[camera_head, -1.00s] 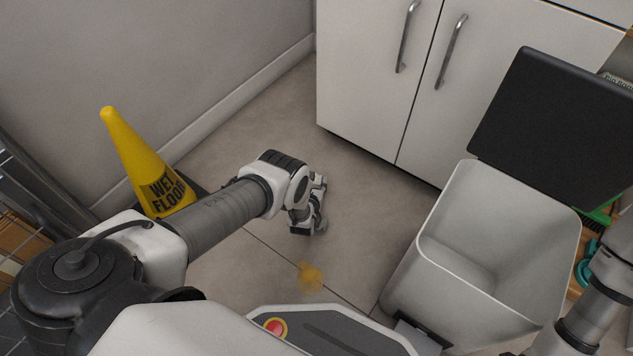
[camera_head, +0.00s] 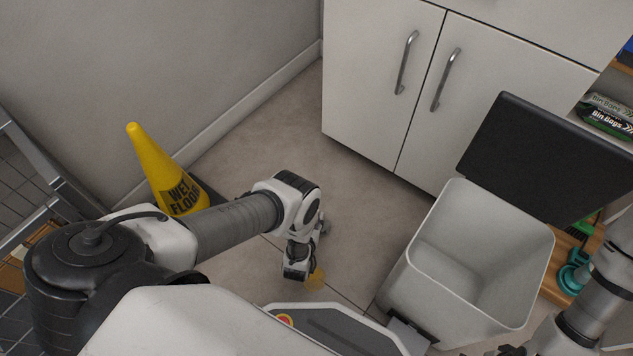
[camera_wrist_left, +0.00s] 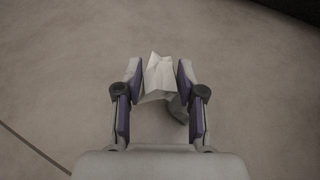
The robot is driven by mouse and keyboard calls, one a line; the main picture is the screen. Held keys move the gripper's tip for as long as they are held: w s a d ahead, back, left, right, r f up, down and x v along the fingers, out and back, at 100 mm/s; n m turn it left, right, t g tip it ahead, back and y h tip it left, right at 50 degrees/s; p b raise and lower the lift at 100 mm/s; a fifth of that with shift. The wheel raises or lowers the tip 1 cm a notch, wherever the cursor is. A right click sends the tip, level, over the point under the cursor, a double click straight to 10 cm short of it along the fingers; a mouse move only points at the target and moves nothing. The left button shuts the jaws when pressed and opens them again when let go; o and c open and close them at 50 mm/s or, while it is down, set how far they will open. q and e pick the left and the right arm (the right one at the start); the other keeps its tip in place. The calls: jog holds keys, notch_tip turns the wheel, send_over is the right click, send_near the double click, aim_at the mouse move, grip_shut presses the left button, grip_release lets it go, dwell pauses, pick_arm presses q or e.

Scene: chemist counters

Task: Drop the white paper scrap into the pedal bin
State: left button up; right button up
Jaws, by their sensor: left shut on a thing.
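The white paper scrap (camera_wrist_left: 158,78) is a crumpled piece between the fingertips of my left gripper (camera_wrist_left: 159,84) in the left wrist view. The gripper is shut on it and holds it over bare floor. In the head view my left arm's wrist hangs left of the pedal bin, and the scrap cannot be made out there. The pedal bin (camera_head: 437,297) is a pale grey open box at the right. Its black lid (camera_head: 545,155) stands raised behind it, and the visible inside looks empty. My right gripper is out of view; only part of that arm shows at the right.
A yellow wet-floor cone (camera_head: 153,170) stands by the wall at the left. White cupboards (camera_head: 375,90) stand at the back. A shelf with bin bags (camera_head: 607,116) is at the right.

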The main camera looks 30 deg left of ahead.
pick_arm(q)
jog(key=shift+s+d, duration=0.3)
jog(key=shift+s, duration=0.4)
